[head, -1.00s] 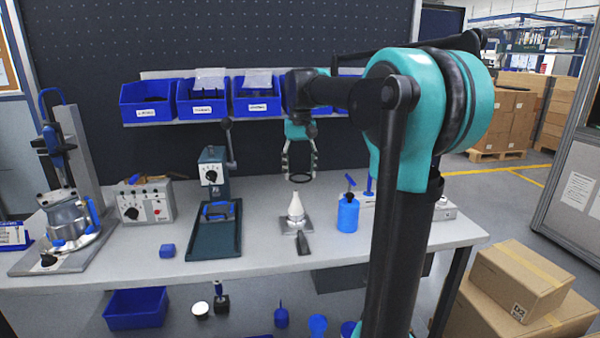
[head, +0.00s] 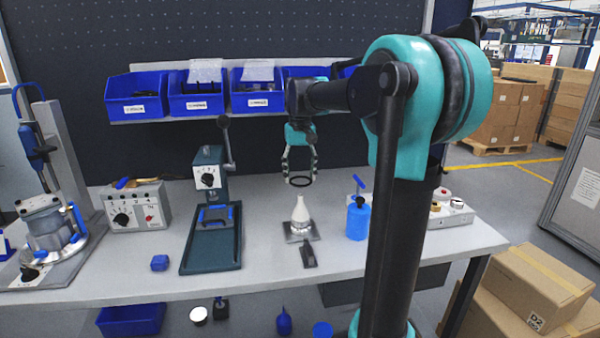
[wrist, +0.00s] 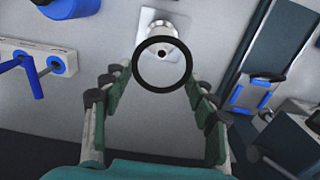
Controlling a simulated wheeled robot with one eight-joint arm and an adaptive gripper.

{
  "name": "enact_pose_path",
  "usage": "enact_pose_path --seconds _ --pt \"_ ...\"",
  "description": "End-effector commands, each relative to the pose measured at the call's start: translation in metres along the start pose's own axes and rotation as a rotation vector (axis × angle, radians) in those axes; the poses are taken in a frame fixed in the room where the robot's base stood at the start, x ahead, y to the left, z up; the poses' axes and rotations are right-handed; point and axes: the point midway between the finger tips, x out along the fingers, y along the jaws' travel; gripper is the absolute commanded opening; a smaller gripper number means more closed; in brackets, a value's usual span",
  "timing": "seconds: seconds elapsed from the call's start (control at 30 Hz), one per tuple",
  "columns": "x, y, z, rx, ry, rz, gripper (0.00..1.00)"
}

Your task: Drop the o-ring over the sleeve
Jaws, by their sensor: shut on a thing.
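A white cone-topped sleeve (head: 300,213) stands upright on a square metal plate (head: 313,235) on the bench. My gripper (head: 301,177) points down above it, its fingers shut on a black o-ring (head: 301,186). The ring hangs level, a small gap above the cone tip. In the wrist view the o-ring (wrist: 162,89) sits between the fingertips of my gripper (wrist: 160,76). The sleeve (wrist: 166,32) shows partly through the ring there, its tip inside the ring's outline and its body running toward the top edge.
A dark green lever press (head: 210,240) stands left of the sleeve, and a blue bottle (head: 357,222) close on the right. A dark small tool (head: 308,256) lies in front of the plate. Blue bins (head: 258,102) hang behind. The bench front (head: 250,275) is mostly clear.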

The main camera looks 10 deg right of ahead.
Motion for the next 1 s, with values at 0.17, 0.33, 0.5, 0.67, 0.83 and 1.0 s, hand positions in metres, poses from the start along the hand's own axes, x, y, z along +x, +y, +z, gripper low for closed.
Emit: enact_pose_path --seconds 0.17,0.33,0.5,0.67,0.83,1.0 --pt "0.014 0.000 0.000 0.000 0.000 0.000 0.38" --pt "0.030 0.000 0.000 0.000 0.000 0.000 0.38" --pt "0.045 0.000 0.000 0.000 0.000 0.000 0.38" --pt "0.057 0.000 0.000 0.000 0.000 0.000 0.38" --pt "0.064 0.000 0.000 0.000 0.000 0.000 0.38" --pt "0.067 0.000 0.000 0.000 0.000 0.000 0.38"
